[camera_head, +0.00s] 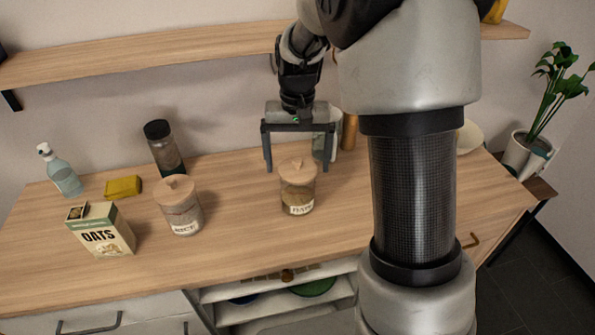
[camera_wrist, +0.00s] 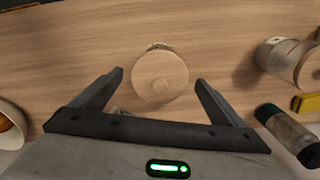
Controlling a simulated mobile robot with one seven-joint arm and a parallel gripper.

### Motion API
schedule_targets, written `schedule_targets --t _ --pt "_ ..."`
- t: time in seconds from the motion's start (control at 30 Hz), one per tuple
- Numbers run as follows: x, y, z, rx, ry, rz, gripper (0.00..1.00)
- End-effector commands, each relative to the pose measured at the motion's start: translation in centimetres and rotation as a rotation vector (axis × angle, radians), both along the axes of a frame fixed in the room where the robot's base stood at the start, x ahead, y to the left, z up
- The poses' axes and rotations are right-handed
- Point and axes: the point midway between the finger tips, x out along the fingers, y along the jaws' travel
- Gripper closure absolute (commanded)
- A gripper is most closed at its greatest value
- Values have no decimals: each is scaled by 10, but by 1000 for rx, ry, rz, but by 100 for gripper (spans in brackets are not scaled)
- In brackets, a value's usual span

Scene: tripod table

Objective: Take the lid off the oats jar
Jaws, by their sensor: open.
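The oats jar (camera_head: 297,198) is a clear glass jar with a brownish fill and a white label whose lettering is small but looks like OATS. It stands upright on the wooden counter. Its round wooden lid (camera_head: 298,168) with a small knob is on top. My gripper (camera_head: 298,169) is open and empty, pointing down, with its fingers at either side of the lid in the head view. In the wrist view the lid (camera_wrist: 160,77) lies between the two open fingertips (camera_wrist: 160,77), with a gap on each side. The fingertips' height against the lid is hard to tell.
A rice jar (camera_head: 180,206) with a similar lid stands to the left, near an OATS carton (camera_head: 101,229), yellow sponge (camera_head: 123,187), dark-capped bottle (camera_head: 164,148) and soap bottle (camera_head: 61,172). A bronze cylinder (camera_head: 350,131) stands behind my gripper. A shelf (camera_head: 150,54) runs along the wall.

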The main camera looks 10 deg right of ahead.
Motion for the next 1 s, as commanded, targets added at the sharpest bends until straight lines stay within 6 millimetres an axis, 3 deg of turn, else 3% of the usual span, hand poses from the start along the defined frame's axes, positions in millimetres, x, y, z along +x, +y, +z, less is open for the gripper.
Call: schedule_targets --t 0.3,0.57,0.6,0.83,1.0 --pt "0 0 -7 0 -1 0 6" --pt "0 0 -7 0 -1 0 48" --pt "0 0 -7 0 -1 0 50" --pt "0 0 -5 0 -2 1 50" --pt "1 0 18 0 -5 1 50"
